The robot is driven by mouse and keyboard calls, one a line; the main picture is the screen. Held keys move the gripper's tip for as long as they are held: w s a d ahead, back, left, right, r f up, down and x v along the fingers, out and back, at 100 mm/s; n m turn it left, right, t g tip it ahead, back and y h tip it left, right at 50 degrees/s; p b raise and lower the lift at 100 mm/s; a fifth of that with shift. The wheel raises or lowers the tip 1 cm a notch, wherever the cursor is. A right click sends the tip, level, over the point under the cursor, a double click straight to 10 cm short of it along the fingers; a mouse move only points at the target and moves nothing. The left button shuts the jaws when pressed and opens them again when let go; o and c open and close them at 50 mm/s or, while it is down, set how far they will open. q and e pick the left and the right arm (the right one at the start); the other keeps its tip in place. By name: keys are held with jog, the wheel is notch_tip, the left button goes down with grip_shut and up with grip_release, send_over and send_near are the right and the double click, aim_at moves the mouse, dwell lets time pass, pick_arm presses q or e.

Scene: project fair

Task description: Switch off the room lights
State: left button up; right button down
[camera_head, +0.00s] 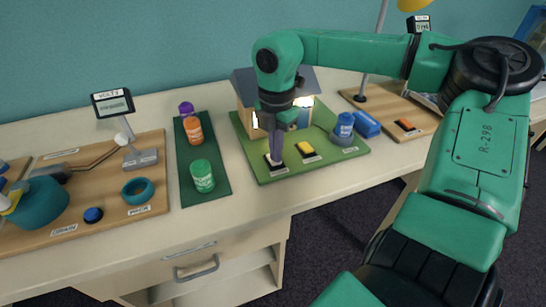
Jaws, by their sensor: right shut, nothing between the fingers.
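A model house (246,90) with a grey roof stands on a green board (243,141) on the table. In front of the house are a small dark switch base (275,170) with a label and a yellow button (306,150). My right gripper (275,158) points down at the dark base, shut and empty, with its fingertips at or just above it. I cannot tell whether they touch. The gripper hides part of the base and house front. My left gripper is not in view.
A dark green mat (215,151) with several bottles lies left. A wooden board (110,157) with a meter stand is further left. Another board with an orange switch (406,125) is right.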

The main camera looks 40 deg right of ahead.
jog(key=shift+f, duration=0.25)
jog(key=shift+r+p, duration=2.2)
jog(key=shift+r, duration=1.35)
jog(key=shift+f, duration=0.1)
